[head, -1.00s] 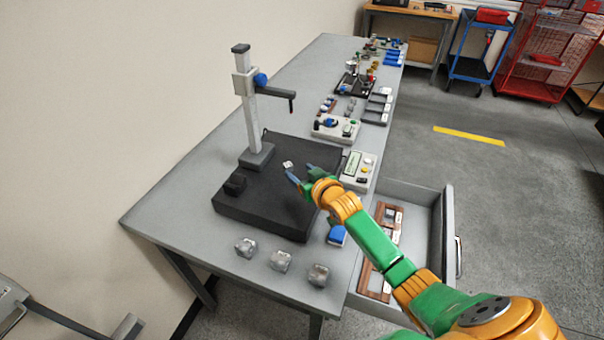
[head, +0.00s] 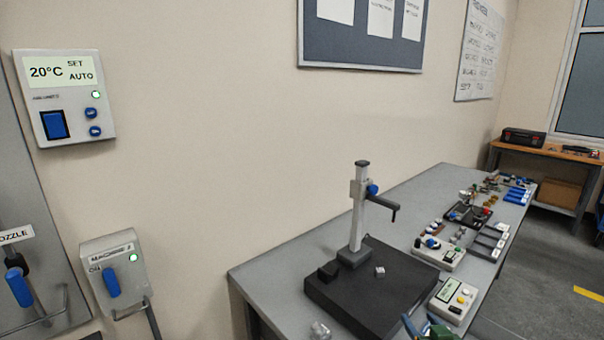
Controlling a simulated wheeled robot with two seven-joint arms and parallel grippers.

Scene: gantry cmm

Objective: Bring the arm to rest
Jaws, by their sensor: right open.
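My right gripper (head: 422,325) shows only in part at the bottom edge of the head view, with blue fingertips and a bit of green behind them. It is open, at the near right side of the black granite plate (head: 345,303) and below the small control box. Most of my right arm is out of the picture. My left gripper is not in view. A small light metal block (head: 380,271) lies on the plate, apart from the gripper. A grey measuring stand (head: 358,215) with a side arm rises from the plate.
The grey table (head: 290,262) runs to the back right. A control box with a green display (head: 452,299) stands right of the plate. A clear cube (head: 319,330) sits at the near edge. A thermostat panel (head: 64,97) and a machine switch box (head: 115,273) are on the left.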

